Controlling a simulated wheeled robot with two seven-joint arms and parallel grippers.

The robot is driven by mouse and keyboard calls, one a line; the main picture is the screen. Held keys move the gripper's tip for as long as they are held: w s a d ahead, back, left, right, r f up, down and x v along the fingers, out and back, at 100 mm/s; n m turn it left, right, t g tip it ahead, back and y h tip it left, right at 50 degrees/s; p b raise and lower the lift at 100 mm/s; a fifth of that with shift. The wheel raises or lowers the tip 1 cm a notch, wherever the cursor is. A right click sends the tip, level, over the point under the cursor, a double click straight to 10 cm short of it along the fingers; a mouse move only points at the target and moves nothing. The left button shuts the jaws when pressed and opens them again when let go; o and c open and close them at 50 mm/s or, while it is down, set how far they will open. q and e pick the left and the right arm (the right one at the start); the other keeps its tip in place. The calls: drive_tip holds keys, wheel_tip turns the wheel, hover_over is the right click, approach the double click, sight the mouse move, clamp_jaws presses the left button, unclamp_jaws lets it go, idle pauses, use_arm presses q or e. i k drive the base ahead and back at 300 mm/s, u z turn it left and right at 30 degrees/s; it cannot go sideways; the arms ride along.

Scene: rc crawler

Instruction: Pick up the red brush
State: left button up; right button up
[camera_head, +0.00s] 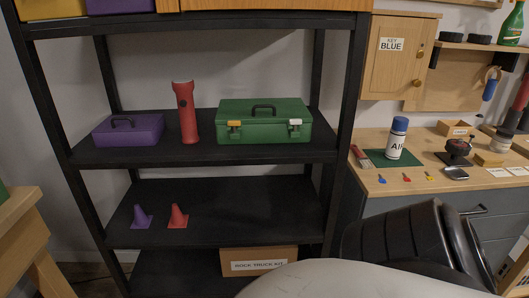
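The red brush (359,155) lies on the wooden workbench (394,178), near its left end. It is small in the head view. Its lighter bristle end points toward the bench's front edge, beside the left side of a dark green mat (378,160). Nothing is holding it. I cannot make out either of my grippers in this view.
A white and blue spray can (396,138) stands on the mat, right of the brush. Small coloured keys (406,178) lie along the front edge. A black shelf rack (333,180) stands left of the bench. A bulky black object (395,243) is in front of the drawers.

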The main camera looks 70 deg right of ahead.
sight(365, 163)
drive_tip(key=u, duration=0.75)
drive_tip(key=k, duration=1.6)
drive_tip(key=z, duration=2)
drive_tip(key=i, duration=0.2)
drive_tip(key=u, duration=0.2)
